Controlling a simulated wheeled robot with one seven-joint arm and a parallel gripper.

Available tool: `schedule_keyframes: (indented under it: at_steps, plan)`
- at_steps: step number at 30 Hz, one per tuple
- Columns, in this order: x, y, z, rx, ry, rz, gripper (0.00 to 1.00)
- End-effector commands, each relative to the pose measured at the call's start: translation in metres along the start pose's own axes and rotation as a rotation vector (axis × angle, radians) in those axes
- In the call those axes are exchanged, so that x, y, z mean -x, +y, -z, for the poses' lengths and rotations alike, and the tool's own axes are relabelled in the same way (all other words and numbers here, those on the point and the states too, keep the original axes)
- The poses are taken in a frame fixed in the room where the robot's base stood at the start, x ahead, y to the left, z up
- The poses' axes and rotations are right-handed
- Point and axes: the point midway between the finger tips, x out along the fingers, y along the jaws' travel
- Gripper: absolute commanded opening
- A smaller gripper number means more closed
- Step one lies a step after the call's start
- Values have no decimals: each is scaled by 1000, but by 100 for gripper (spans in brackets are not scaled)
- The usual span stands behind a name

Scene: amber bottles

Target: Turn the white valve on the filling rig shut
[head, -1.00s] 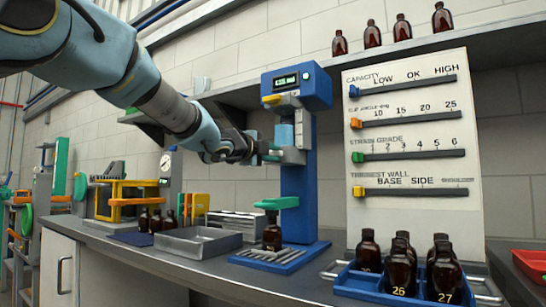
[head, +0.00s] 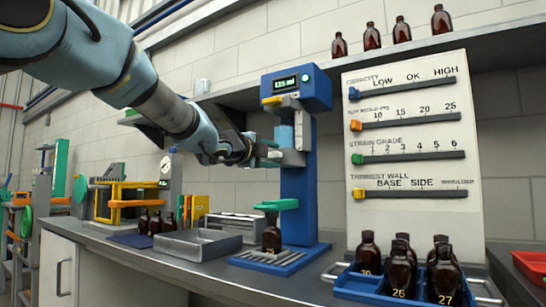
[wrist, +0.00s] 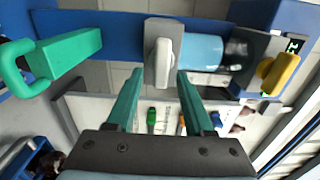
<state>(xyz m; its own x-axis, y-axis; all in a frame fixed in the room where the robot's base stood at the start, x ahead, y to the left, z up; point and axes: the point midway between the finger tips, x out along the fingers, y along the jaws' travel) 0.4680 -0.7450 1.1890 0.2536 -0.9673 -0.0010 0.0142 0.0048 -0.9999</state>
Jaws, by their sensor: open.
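The filling rig has a tall blue column (head: 298,205) with a display head. In the wrist view the white valve (wrist: 163,62) is an elongated handle on a pale grey block, with its long side running along the fingers. My gripper (wrist: 159,74) is open, its two green fingers apart. The handle lies at the fingertips, roughly between their lines; I cannot tell whether they touch it.
A light blue cylinder (wrist: 202,52) and a yellow lever (wrist: 279,74) sit right of the valve in the wrist view; a green arm (wrist: 68,57) sits left. An amber bottle (head: 271,236) stands at the rig's base. A blue crate (head: 345,285) of bottles is at the right.

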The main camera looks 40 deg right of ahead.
Motion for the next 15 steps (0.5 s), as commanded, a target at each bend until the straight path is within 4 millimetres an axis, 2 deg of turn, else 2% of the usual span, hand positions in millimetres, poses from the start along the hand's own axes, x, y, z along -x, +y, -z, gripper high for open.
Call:
schedule_keyframes:
  at_steps: [12, 15]
  plan:
    - [76, -1, 0, -2, -2, 1, 52]
    - [90, -1, -1, -2, -2, 1, 52]
